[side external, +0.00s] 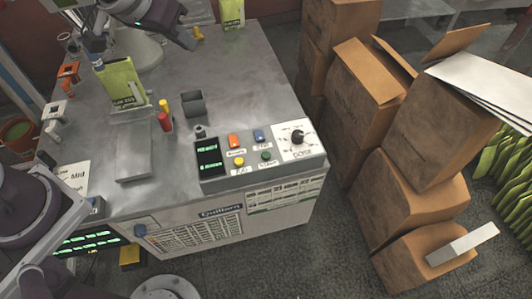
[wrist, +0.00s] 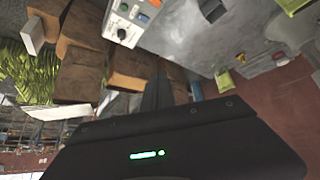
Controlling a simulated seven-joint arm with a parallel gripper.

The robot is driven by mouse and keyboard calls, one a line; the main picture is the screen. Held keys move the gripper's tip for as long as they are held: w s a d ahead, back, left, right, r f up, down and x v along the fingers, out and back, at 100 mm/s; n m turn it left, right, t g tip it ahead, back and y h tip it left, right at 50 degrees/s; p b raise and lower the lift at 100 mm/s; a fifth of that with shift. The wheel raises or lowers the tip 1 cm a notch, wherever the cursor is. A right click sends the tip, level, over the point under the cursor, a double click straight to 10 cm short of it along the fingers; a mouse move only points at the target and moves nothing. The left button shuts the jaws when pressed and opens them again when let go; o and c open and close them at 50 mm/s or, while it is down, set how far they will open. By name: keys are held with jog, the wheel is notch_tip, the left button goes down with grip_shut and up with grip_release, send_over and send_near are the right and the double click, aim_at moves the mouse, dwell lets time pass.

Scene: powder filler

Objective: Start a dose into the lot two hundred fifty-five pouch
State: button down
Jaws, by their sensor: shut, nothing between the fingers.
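A green pouch (side external: 122,82) stands at the head of a grey chute on the left of the steel bench, with a label that may read Lot 255. A second green pouch (side external: 232,13) stands at the back edge; its label is too small to read. The control panel (side external: 262,158) has a lit green display (side external: 209,157), an orange button (side external: 234,140), a blue one (side external: 258,135), a yellow one (side external: 239,161), a green one (side external: 265,155) and a dose knob (side external: 297,137). My gripper (side external: 190,43) is high at the back, shut and empty, away from the panel.
Stacked cardboard boxes (side external: 385,150) crowd the right side. The panel shows in the wrist view (wrist: 128,22).

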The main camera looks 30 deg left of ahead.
jog(key=w+d+f+h, duration=0.1)
jog(key=w+d+f, duration=0.2)
jog(key=w+f, duration=0.35)
jog(key=n+h, duration=0.2)
jog(key=h, duration=0.2)
send_over(263, 156)
notch_tip(263, 156, down, 21)
jog(key=shift+t, duration=0.3)
jog(key=shift+f, duration=0.1)
jog(key=shift+f, duration=4.35)
jog(key=shift+f, duration=0.1)
jog(key=shift+f, duration=0.3)
